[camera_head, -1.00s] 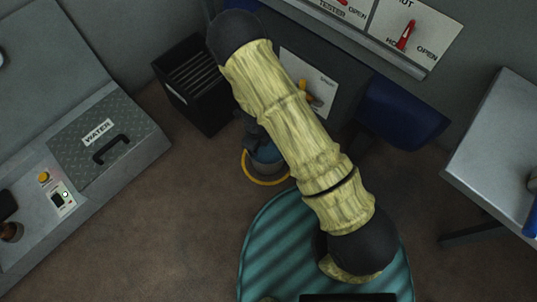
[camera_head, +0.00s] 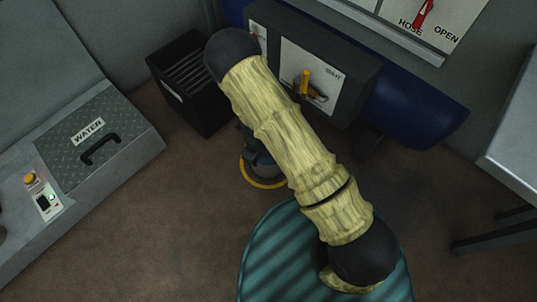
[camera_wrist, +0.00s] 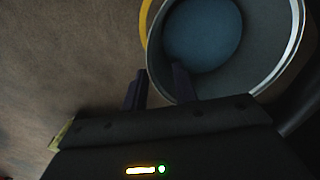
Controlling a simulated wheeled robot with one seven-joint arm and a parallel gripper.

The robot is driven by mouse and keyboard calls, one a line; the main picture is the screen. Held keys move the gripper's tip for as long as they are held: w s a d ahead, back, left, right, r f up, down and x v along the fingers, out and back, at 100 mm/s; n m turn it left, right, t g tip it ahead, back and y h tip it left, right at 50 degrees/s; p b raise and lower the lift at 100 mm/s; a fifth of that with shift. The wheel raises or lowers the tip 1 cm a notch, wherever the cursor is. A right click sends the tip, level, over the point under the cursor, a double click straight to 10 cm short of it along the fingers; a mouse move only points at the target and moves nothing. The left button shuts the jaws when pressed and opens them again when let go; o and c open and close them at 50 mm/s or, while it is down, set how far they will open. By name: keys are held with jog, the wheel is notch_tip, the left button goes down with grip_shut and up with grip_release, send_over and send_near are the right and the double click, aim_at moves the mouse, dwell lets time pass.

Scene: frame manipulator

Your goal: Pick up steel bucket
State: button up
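The steel bucket is a round vessel with a bright rim, grey inner wall and bluish bottom; it fills the top right of the wrist view (camera_wrist: 272,52). A yellow curved band (camera_wrist: 146,22) runs along its left side. In the head view the bucket (camera_head: 267,173) stands on the floor, partly hidden behind my arm. My gripper (camera_wrist: 160,88) is open at the bucket's near left edge. The left finger is outside the wall and the right finger overlaps the bucket's opening. I cannot tell how deep the fingers reach or whether they touch it.
A black slatted box (camera_head: 190,82) stands at the back left. A grey bench with a WATER lid (camera_head: 88,140) is at the left. A wall unit with a yellow-handled valve (camera_head: 306,82) and a blue bin-like body (camera_head: 415,110) stand behind. A metal table (camera_head: 517,135) is at the right. Brown floor (camera_head: 170,230) is open.

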aim_at(259, 163)
jog(key=f+b, duration=0.4)
jog(key=f, duration=0.1)
jog(key=shift+d+f+b, duration=0.1)
jog(key=shift+d+b, duration=0.1)
jog(key=shift+b, duration=0.15)
jog(key=shift+s+a, duration=0.15)
jog(key=shift+a, duration=0.15)
jog(key=shift+c, duration=0.2)
jog(key=shift+d, duration=0.15)
grip_shut()
dwell(1.1)
